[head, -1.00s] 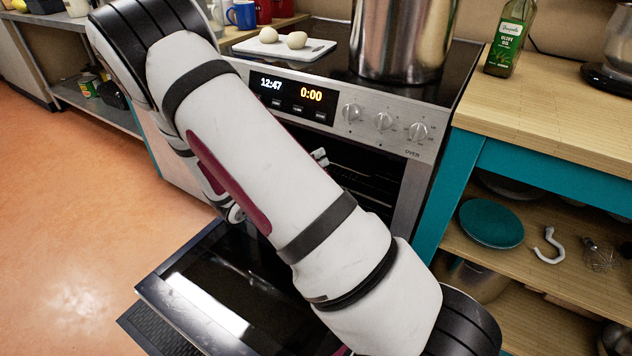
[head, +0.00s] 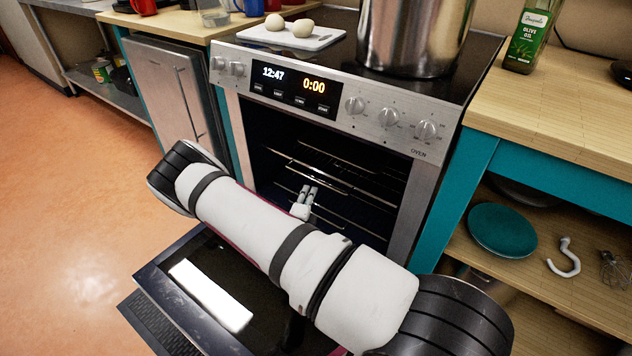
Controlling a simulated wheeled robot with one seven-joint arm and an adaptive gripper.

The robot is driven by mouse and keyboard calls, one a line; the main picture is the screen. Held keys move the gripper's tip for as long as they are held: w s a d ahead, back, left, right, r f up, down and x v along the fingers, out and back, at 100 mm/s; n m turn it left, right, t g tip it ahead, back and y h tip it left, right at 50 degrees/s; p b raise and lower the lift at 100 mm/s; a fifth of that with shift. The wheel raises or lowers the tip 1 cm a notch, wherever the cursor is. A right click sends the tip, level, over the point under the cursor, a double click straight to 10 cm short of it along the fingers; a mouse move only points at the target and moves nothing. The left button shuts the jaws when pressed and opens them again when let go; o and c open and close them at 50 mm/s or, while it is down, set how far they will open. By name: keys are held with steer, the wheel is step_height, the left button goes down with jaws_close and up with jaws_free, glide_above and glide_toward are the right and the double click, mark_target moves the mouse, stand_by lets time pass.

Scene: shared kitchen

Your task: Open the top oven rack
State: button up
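The oven (head: 426,150) has its door (head: 158,285) folded down, with the dark glass facing up. Inside the dark cavity, a top rack (head: 350,160) of thin metal wires shows at the upper part, with more rack wires below it. My gripper (head: 308,191) is small in view at the oven opening, in front of and lower than the top rack. Its two fingers point into the cavity, close together. Whether they touch a rack wire or hold anything is unclear. My forearm hides part of the door and the lower cavity.
An olive oil bottle (head: 530,35) stands on the right counter. Teal posts flank the oven. Orange floor (head: 75,200) is clear at left.

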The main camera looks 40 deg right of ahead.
mark_target(316, 180)
steer(key=b+x, duration=0.2)
steer(key=x, duration=0.9)
steer(key=shift+r+b, duration=0.1)
steer(key=shift+b, duration=0.25)
steer(key=shift+s, duration=0.1)
jaws_close()
